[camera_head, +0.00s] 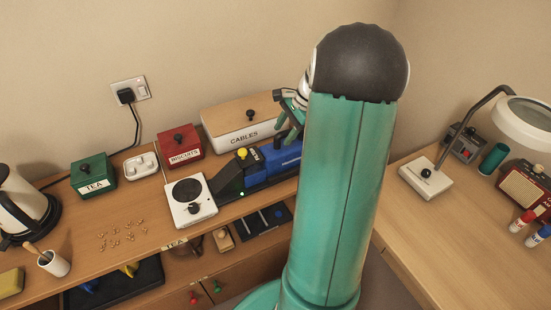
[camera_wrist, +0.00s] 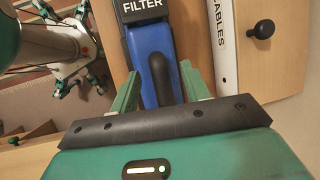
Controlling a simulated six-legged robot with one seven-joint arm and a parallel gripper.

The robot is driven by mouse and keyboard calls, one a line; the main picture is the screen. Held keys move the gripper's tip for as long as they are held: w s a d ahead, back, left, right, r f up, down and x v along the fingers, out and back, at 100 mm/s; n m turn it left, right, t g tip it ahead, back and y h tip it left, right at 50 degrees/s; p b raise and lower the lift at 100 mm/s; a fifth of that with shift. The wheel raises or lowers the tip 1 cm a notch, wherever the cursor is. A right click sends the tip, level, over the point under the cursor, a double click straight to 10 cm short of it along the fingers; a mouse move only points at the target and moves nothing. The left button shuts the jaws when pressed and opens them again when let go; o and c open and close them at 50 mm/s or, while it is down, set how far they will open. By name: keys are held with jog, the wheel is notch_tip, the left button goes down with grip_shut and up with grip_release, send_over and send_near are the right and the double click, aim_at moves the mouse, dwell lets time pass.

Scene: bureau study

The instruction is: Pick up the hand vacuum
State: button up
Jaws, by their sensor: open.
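The hand vacuum (camera_head: 257,165) lies on the desk shelf in the head view, blue with a dark nozzle and a yellow button; my arm hides its right end. In the wrist view the blue vacuum body (camera_wrist: 152,62) shows a black strip marked FILTER and a dark raised handle. My gripper (camera_wrist: 160,82) is open, with one green finger on each side of the vacuum's body in that picture. Its fingers also show in the head view (camera_head: 289,122), above the vacuum's right part. I cannot tell whether they touch it.
The CABLES box (camera_head: 240,125) stands right behind the vacuum. A white hot plate (camera_head: 188,200) is at its left, with a red biscuits tin (camera_head: 180,146) and a green tea tin (camera_head: 93,176) farther left.

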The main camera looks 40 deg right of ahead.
jog(key=shift+f, duration=0.2)
grip_shut()
jog(key=shift+w+r, duration=0.1)
jog(key=shift+w, duration=0.05)
dwell(1.2)
